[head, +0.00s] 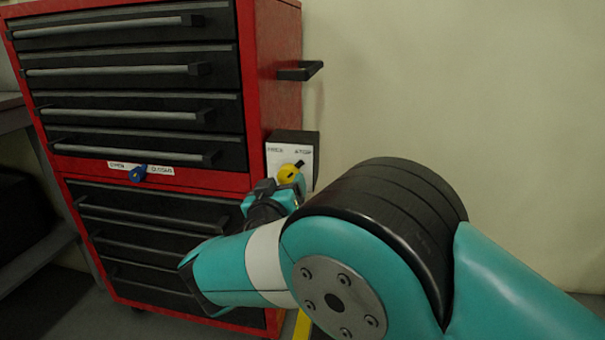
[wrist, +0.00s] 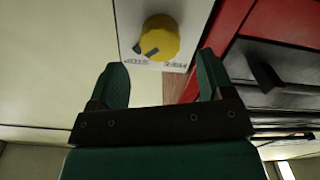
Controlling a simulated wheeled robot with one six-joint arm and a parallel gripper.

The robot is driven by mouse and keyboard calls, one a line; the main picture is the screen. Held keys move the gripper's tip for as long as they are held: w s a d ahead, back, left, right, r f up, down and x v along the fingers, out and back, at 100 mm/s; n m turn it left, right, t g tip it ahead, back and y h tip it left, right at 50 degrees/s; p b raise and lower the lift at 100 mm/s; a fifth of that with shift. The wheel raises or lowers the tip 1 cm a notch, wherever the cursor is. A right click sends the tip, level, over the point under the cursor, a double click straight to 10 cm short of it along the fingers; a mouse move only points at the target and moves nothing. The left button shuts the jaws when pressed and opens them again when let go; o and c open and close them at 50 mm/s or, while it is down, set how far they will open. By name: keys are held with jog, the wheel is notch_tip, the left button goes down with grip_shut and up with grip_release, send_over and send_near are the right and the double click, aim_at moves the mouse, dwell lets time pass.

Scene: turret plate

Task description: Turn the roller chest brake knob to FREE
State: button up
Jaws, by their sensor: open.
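The brake knob (head: 289,174) is yellow, on a white plate (head: 279,155) fixed to the right side of the red roller chest (head: 272,95). Its dark pointer slants up and right, toward the right-hand of two small labels that are hard to read. In the wrist view, seen the other way up, the knob (wrist: 160,36) lies just beyond the fingertips with its pointer toward the left-hand label. My gripper (wrist: 162,76) is open and empty, with its fingers apart on either side of the line to the knob. In the head view my gripper (head: 282,189) partly covers the plate's lower part.
A blue knob (head: 138,173) with two labels sits on the chest's front, between black drawers with bar handles. A black side handle (head: 300,71) juts out above the plate. A pale wall (head: 450,80) stands behind. A grey bench (head: 35,260) is at left.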

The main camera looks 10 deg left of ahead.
aim_at(286, 177)
jog(key=shift+w, duration=2.35)
jog(key=shift+c, duration=0.3)
jog(key=c, duration=0.9)
